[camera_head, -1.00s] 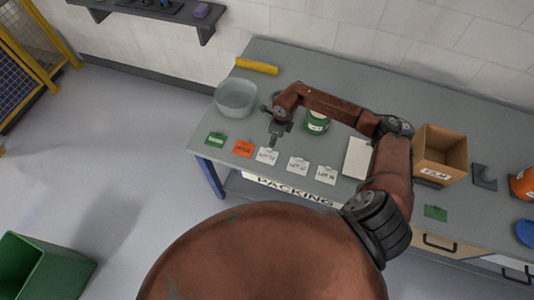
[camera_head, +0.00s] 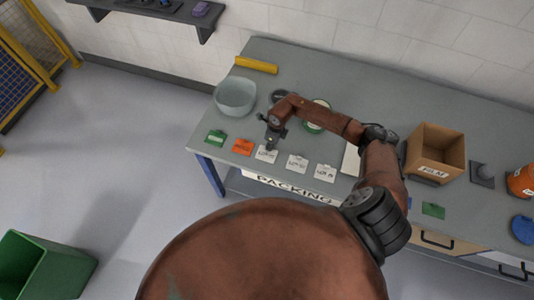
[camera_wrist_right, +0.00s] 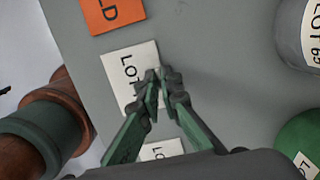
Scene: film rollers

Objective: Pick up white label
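The white label (camera_head: 266,154) lies on the grey table, just right of the orange label, in the head view. It is large in the right wrist view (camera_wrist_right: 126,72), with "LOT" lettering partly covered by a finger. My right gripper (camera_head: 270,144) points down at the label's far edge. In the right wrist view its fingertips (camera_wrist_right: 162,76) are close together at that edge, with a thin gap. I cannot tell whether they pinch the label. The label looks flat on the table. My left gripper is not in view.
An orange label (camera_head: 242,147) and a green label (camera_head: 215,137) lie to the left. Two white labels (camera_head: 297,163) (camera_head: 325,173) lie to the right. A grey bowl (camera_head: 235,96), a yellow bar (camera_head: 256,65) and a cardboard box (camera_head: 435,150) stand around. My arm partly hides a green-and-white canister (camera_head: 317,126).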

